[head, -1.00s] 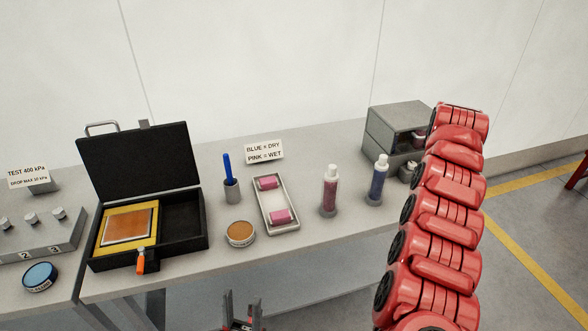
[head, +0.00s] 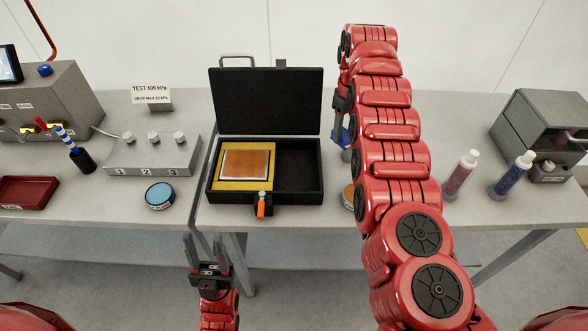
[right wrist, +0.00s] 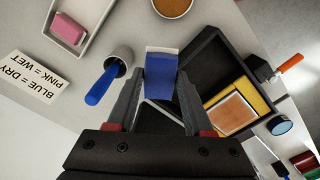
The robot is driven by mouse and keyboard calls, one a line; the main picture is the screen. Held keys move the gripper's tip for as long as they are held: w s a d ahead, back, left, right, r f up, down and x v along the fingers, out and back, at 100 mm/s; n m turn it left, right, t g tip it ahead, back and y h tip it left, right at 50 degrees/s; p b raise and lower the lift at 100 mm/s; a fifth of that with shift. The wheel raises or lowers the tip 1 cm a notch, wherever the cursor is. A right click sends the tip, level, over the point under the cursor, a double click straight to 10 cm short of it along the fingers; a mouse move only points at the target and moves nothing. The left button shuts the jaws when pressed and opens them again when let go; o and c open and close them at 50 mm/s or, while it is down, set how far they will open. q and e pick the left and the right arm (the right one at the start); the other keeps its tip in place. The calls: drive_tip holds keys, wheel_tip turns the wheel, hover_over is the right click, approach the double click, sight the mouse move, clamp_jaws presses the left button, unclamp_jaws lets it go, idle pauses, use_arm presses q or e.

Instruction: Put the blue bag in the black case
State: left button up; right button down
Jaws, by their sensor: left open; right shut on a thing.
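The black case (head: 313,199) stands open on the bench in the head view, its lid raised at the back. Its left half holds a yellow insert (head: 262,184) with a copper-coloured plate; its right half is empty. My right gripper (head: 343,120) is shut on the blue bag (head: 341,136), just right of the case. In the right wrist view the blue bag (right wrist: 160,68) sits between the fingertips, with the case (right wrist: 205,55) beside it to the right. My left gripper (head: 206,243) is open and empty in front of the bench edge.
A blue-handled tool in a grey cup (right wrist: 121,55) and a tray with a pink packet (right wrist: 70,30) lie close to my right gripper. An orange tin (head: 348,196) is partly hidden by my arm. Two bottles stand further right. A valve block (head: 150,155) stands left.

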drive_tip(key=shift+a+f+n, duration=0.25)
drive_tip(key=shift+a+n, duration=0.1)
drive_tip(key=shift+n, duration=0.15)
drive_tip(key=s+a+f+n+p, duration=0.2)
drive_tip(key=s+a+n, duration=0.1)
drive_tip(key=a+n, duration=0.25)
drive_tip(key=s+a+f+n+p, duration=0.2)
drive_tip(key=s+a+n, duration=0.15)
drive_tip(key=a, duration=0.35)
drive_tip(key=shift+n, duration=0.3)
drive_tip(key=f, duration=0.2)
drive_tip(key=f+p, duration=0.1)
drive_tip(key=f, duration=0.1)
drive_tip(key=f+p, duration=0.1)
drive_tip(key=f, duration=0.1)
drive_tip(key=shift+w+d+f, duration=0.1)
drive_tip(key=shift+w+d, duration=0.15)
drive_tip(key=shift+d, duration=0.05)
wheel_tip(320, 180, down, 3)
drive_tip(key=shift+f+p, duration=0.15)
drive_tip(key=shift+p, duration=0.35)
drive_tip(key=c, duration=0.6)
unclamp_jaws()
drive_tip(key=shift+f, duration=0.1)
